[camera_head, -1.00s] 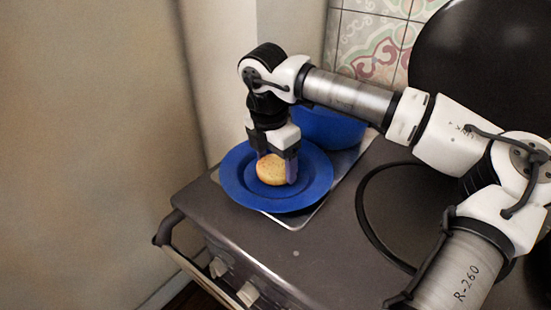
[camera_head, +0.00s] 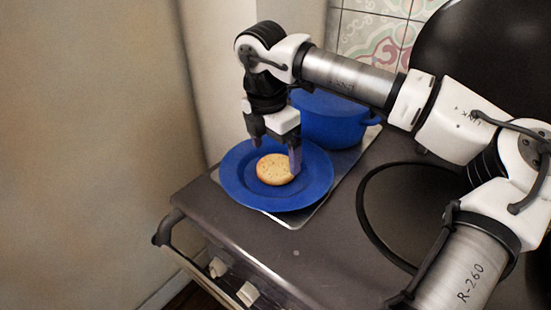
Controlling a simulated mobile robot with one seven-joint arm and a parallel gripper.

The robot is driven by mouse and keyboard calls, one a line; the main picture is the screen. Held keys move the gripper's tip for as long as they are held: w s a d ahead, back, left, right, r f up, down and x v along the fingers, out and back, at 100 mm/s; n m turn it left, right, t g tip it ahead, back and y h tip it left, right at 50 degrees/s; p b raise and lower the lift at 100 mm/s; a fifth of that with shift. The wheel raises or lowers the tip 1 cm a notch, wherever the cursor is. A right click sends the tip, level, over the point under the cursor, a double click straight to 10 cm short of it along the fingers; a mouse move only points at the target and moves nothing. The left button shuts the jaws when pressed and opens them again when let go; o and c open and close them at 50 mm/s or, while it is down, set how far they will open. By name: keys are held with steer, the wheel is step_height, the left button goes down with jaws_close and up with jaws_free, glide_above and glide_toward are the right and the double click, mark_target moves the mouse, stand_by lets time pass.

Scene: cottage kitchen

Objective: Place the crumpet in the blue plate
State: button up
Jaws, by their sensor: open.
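The crumpet (camera_head: 274,170), round and golden, lies flat in the middle of the blue plate (camera_head: 236,190). The plate rests on a pale metal tray on the dark stove top. My gripper (camera_head: 276,158) is open and empty, its fingers pointing down. It is just above and behind the crumpet, with one finger at the crumpet's right edge in the picture and the other up to its left. Whether the right finger touches the crumpet I cannot tell.
A blue pot (camera_head: 332,122) stands right behind the plate, close to my gripper. A round hotplate ring (camera_head: 366,222) lies to the right. A large black lid (camera_head: 480,75) rises at the back right. The stove's front rail (camera_head: 195,268) and knobs are below. A wall is at the left.

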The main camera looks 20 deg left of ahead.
mark_target(270, 169)
step_height(270, 169, up, 9)
steer(key=shift+s+a, duration=0.3)
steer(key=shift+s, duration=0.15)
steer(key=shift+s+f, duration=0.1)
steer(key=shift+f, duration=0.05)
